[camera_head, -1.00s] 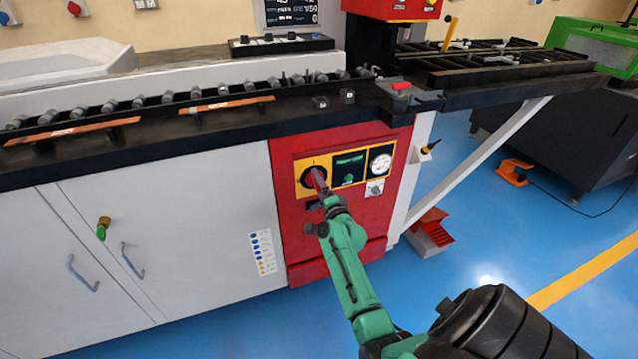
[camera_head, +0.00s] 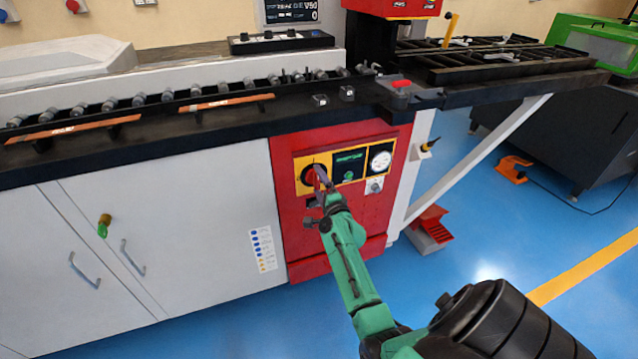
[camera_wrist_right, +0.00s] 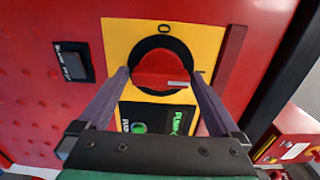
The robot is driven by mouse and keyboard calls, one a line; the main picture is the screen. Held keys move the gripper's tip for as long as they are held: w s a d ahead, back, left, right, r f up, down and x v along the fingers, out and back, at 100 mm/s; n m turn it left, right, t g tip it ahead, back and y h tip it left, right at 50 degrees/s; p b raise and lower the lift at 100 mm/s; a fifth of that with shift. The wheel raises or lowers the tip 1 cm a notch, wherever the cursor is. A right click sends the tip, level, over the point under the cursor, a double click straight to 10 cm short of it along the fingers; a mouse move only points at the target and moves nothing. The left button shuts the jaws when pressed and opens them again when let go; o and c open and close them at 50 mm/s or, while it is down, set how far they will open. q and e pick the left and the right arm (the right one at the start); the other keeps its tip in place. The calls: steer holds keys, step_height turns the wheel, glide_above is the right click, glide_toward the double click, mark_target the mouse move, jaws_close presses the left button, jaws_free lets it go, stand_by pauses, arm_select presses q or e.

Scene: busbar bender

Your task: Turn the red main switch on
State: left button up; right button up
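The red main switch (camera_wrist_right: 160,70) is a round red knob on a black ring, set in a yellow plate (camera_wrist_right: 115,38) on the red cabinet front. In the right wrist view a white mark on the knob points toward the right finger, and a "0" is printed above the ring. The switch also shows in the head view (camera_head: 308,176), partly covered by my right gripper (camera_head: 322,180). In the right wrist view the purple fingers of my right gripper (camera_wrist_right: 161,75) are spread on either side of the knob. I cannot tell whether they touch it. My left gripper is not in view.
Beside the switch are a dark panel with green text (camera_head: 349,165) and a white round gauge (camera_head: 380,161). The black bench edge (camera_head: 220,130) juts out above. A white brace (camera_head: 480,160) slants at the right. A red pedal (camera_head: 432,228) stands on the blue floor.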

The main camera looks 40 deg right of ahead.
steer(key=shift+s, duration=0.1)
steer(key=v, duration=1.4)
steer(key=shift+s+a, duration=0.15)
